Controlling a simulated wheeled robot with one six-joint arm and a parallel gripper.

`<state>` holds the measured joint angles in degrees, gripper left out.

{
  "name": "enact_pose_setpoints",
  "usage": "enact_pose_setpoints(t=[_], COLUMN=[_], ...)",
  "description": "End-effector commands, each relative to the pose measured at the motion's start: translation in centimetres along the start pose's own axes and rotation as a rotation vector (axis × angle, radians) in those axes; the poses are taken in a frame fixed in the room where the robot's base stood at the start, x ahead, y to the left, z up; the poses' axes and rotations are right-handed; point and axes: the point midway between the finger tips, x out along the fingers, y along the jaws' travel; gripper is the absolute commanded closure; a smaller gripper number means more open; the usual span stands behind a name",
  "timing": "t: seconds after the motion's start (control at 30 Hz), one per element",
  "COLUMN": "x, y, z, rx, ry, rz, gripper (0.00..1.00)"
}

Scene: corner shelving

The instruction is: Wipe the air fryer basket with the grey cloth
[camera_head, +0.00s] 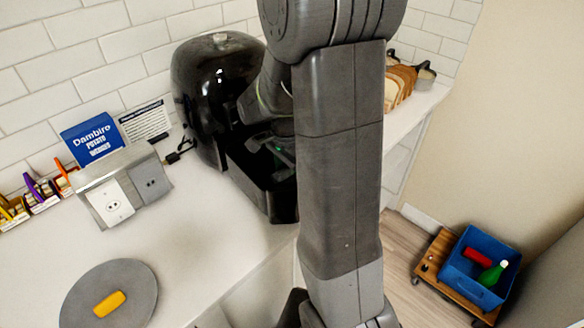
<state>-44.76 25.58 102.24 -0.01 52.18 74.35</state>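The black air fryer (205,95) stands on the white counter against the tiled wall. Its dark basket (262,192) is pulled out at the front, toward the counter edge. My arm crosses in front of the fryer and hides its right side and part of the basket. My gripper (284,160) is at the basket, partly behind my arm link. Its fingertips are too dark and covered to show whether they are open or shut. I cannot make out the grey cloth; it may be hidden in the basket or behind my arm.
A grey round mat (75,305) with a yellow block (110,303) lies front left. A socket box (118,190), a blue packet (92,138) and small coloured items stand left. Bread slices (400,82) stand at the back right. A blue crate (462,270) sits on a wheeled board on the floor.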

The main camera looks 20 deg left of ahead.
Motion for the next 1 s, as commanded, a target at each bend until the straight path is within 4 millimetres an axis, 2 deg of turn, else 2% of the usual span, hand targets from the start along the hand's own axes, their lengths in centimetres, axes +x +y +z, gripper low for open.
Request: enact_pose_setpoints(t=[0.7, 0.87, 1.0], x=[0.3, 0.4, 0.4], y=[0.1, 0.1, 0.1], z=[5.1, 5.6, 5.2], rx=[-0.001, -0.001, 0.002], ry=[-0.002, -0.003, -0.004], rz=[0.003, 0.004, 0.005], gripper=[0.67, 0.67, 0.67])
